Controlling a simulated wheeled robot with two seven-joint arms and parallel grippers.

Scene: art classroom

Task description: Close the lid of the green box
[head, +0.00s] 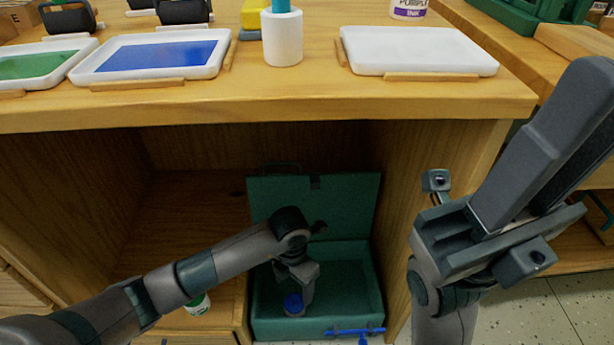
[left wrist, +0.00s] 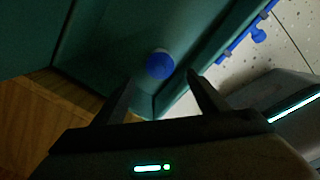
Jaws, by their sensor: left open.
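The green box (head: 262,322) stands in the open lower compartment of the wooden cabinet, and its wall also shows in the left wrist view (left wrist: 90,45). Its lid (head: 345,205) is open, standing upright at the back. A blue-topped item (head: 293,304) lies inside the box; it also shows in the left wrist view (left wrist: 160,65). My left gripper (head: 308,288) is open and points down over the inside of the box, near the blue-topped item, holding nothing. My right gripper (head: 597,80) is raised outside the cabinet at the right; its fingers look together and empty.
A blue latch-like piece (head: 355,331) is at the box's front edge. A small white bottle (head: 198,306) stands left of the box. The tabletop (head: 310,105) overhangs the compartment and carries trays of paint. The cabinet's right side wall (head: 440,150) is close to the box.

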